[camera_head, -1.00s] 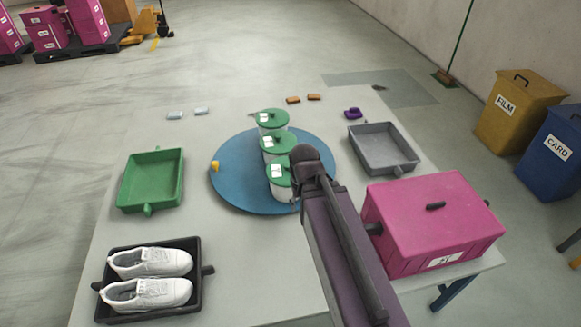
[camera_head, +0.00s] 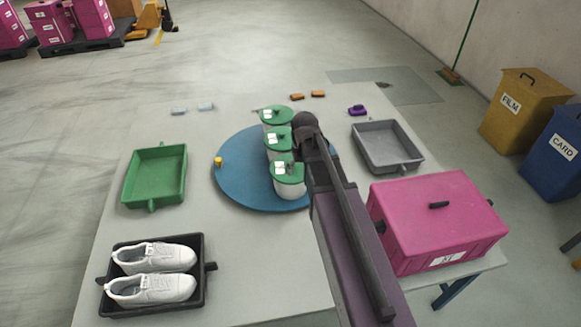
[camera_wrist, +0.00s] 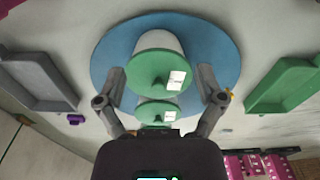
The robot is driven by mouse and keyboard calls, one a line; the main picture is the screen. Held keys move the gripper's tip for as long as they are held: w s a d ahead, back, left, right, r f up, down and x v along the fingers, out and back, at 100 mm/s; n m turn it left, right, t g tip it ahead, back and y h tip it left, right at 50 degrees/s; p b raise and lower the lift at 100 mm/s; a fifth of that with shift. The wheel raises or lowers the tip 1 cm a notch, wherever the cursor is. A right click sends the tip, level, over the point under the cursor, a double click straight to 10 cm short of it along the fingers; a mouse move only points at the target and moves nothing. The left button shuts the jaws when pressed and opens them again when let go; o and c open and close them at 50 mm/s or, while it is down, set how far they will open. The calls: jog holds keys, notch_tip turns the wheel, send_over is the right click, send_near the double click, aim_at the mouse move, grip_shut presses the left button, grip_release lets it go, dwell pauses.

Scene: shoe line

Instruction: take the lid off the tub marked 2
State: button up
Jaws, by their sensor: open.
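Three white tubs with green lids stand in a row on a blue round turntable (camera_head: 240,185): a near tub (camera_head: 289,189), a middle tub (camera_head: 276,137) and a far tub (camera_head: 274,115). Each lid has a white label, too small to read, so I cannot tell which is marked 2. In the wrist view, my gripper (camera_wrist: 162,78) is open, its fingers spread either side of a green lid (camera_wrist: 150,70), with no contact visible. A second lid (camera_wrist: 155,112) shows below it, close to the gripper body. In the head view my arm hides the fingers.
A green tray (camera_head: 155,176) lies left, a grey tray (camera_head: 387,147) right. A black tray (camera_head: 152,307) holds white shoes at front left. A pink box (camera_head: 438,220) stands at front right. Small blocks lie along the back. The table's front middle is clear.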

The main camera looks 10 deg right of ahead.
aim_at(278, 168)
jog(key=w+n, duration=0.1)
jog(key=w, duration=1.4)
jog(key=shift+w+d+r+t+p, duration=0.2)
jog(key=shift+d+r+t+p, duration=0.15)
jog(key=shift+r+t, duration=0.1)
jog(key=shift+f, duration=0.1)
jog(key=f+b, duration=0.2)
jog(key=b, duration=0.1)
jog(key=f+b, duration=0.2)
jog(key=f, duration=0.1)
jog(key=w+f+b, duration=0.1)
jog(key=f+b, duration=0.2)
jog(key=shift+a+f+b, duration=0.15)
jog(key=shift+b, duration=0.15)
jog(key=shift+f, duration=0.1)
jog(key=f+b, duration=0.3)
jog(key=shift+s+a+f+b, duration=0.1)
jog(key=shift+a+f+b, duration=0.1)
jog(key=shift+a+b, duration=0.1)
jog(key=shift+f+b, duration=0.85)
